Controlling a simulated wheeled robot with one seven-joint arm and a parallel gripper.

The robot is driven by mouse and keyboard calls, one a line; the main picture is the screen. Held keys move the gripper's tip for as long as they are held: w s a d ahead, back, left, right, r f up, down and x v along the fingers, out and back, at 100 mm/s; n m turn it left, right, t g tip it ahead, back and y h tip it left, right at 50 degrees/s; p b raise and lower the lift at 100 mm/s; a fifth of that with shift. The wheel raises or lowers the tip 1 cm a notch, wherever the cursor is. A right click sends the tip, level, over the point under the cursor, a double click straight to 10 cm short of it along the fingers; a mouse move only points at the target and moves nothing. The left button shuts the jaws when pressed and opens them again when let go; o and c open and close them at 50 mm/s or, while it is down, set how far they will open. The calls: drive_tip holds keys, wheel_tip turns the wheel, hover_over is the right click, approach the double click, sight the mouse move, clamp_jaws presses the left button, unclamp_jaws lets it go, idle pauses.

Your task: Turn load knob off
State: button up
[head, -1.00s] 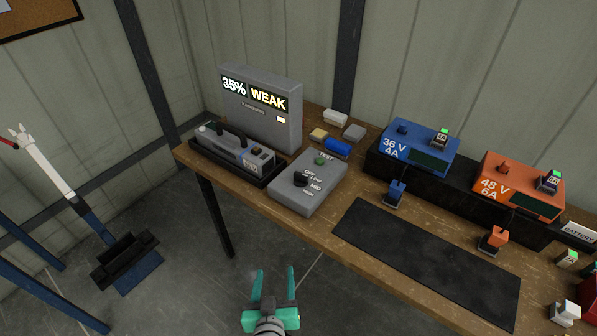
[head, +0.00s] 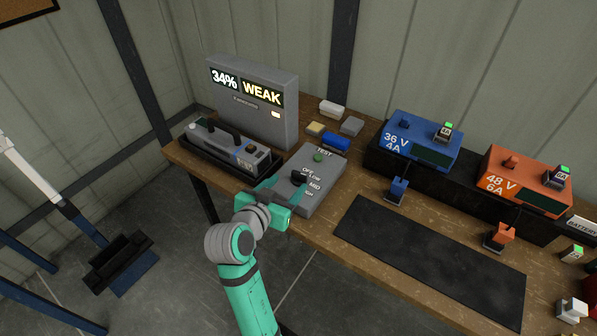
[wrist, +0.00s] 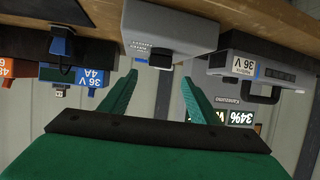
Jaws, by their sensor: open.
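The black load knob (head: 299,177) sits on the grey test box (head: 322,168), which is marked TEST, OFF, LOW and MID and has a green button (head: 318,157). The exact direction of the knob's pointer is too small to tell. My gripper (head: 278,186) is at the near left side of the box, by the knob. In the wrist view its two green fingers (wrist: 157,95) are apart, with the knob (wrist: 160,58) and the box (wrist: 165,30) ahead between them. Nothing is between the fingers. I cannot tell whether a fingertip touches the box.
The grey display (head: 252,100) reads 34% WEAK. A battery pack (head: 228,150) lies in a black cradle left of the box. The black mat (head: 430,250) is bare. A blue charger (head: 420,140) and an orange charger (head: 522,180) stand at the right.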

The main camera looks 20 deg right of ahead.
sight(298, 174)
drive_tip(key=x, duration=0.9)
drive_tip(key=shift+w+d+f, duration=0.2)
drive_tip(key=shift+c, duration=0.3)
drive_tip(key=c, duration=1)
